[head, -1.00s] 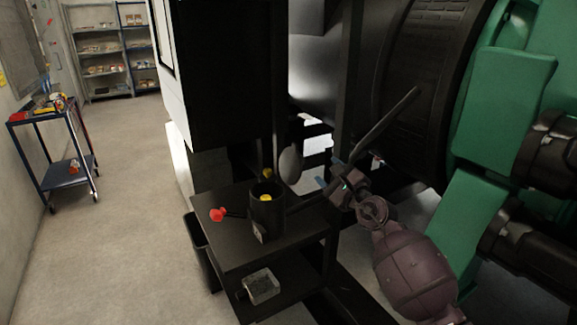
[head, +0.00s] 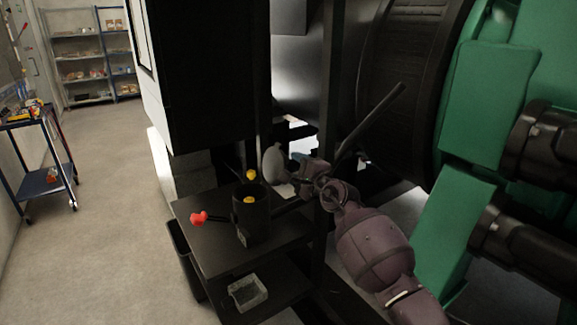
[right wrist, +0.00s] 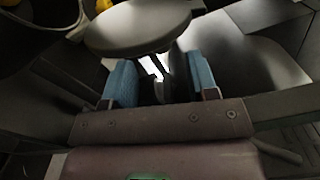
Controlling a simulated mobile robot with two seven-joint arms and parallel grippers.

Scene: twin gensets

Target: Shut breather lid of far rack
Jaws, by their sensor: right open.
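The breather is a black upright cylinder (head: 250,217) on the rack's upper shelf, with yellow showing in its open top. Its lid, a pale grey disc (head: 273,160), stands raised and tilted beside the mouth. In the right wrist view the lid (right wrist: 138,25) is just beyond my fingertips. My right gripper (head: 287,181) is close behind the lid, on its right side. Its blue fingers are apart and empty in the right wrist view (right wrist: 160,78). I cannot tell whether they touch the lid. My left gripper is not in view.
A red-knobbed lever (head: 199,217) sticks out left of the cylinder. A clear box (head: 247,292) sits on the lower shelf (head: 285,283). A dark post (head: 328,120) stands beside my right arm, and green machinery (head: 487,100) fills the right. Open floor lies left.

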